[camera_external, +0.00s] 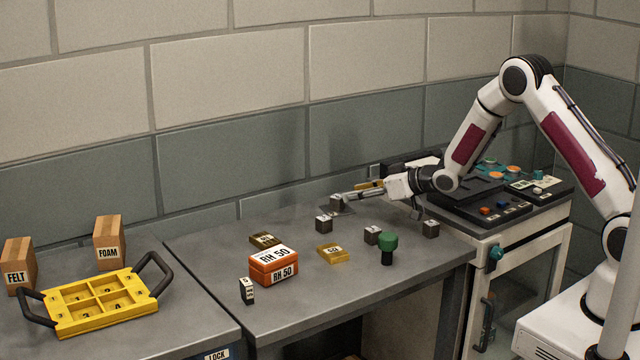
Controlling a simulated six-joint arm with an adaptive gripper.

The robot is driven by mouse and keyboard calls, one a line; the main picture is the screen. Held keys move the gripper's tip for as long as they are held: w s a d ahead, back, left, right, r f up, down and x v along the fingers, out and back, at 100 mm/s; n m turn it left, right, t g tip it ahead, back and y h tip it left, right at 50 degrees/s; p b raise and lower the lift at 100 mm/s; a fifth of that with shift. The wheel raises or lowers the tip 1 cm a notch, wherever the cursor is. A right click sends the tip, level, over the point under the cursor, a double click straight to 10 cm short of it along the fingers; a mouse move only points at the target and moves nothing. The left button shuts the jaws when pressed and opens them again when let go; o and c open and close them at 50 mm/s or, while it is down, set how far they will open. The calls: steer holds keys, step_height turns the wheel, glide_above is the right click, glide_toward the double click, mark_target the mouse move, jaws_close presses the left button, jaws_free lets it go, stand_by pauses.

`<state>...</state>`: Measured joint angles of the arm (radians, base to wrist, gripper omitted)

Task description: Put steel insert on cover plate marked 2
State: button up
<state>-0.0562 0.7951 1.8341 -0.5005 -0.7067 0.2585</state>
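My gripper (350,195) is low over the back of the grey bench and reaches left. A small dark grey block (337,202) is at its tip; I cannot tell whether the fingers grip it or are only beside it. A yellow-gold plate (332,254) with a label lies flat in front, and a darker brass plate (265,239) lies behind the orange box. Their marks are too small to read surely.
An orange RH 50 box (273,266), a small black-and-white block (247,291) and a green-topped knob (387,246) stand on the bench. A yellow handled tray (85,322) and FELT (19,266) and FOAM (109,243) boxes are left. A control panel (490,205) is right.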

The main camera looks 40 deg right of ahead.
steer(key=shift+v, duration=2.35)
steer(key=shift+s+d+r, duration=0.15)
steer(key=shift+d+r, duration=0.1)
steer(key=shift+r, duration=0.25)
steer(key=s+d+r+m+g+h, duration=0.1)
steer(key=s+d+r+m+h, duration=0.15)
steer(key=s+d+r, duration=0.4)
steer(key=s+d+r+m+g+h, duration=0.1)
steer(key=s+d+r+h, duration=0.2)
steer(key=s+r, duration=0.6)
steer(key=s+m+g, duration=0.1)
steer(key=s+g, duration=0.3)
steer(key=s, duration=2.7)
steer(key=shift+d+g, duration=0.35)
steer(key=shift+g, duration=0.05)
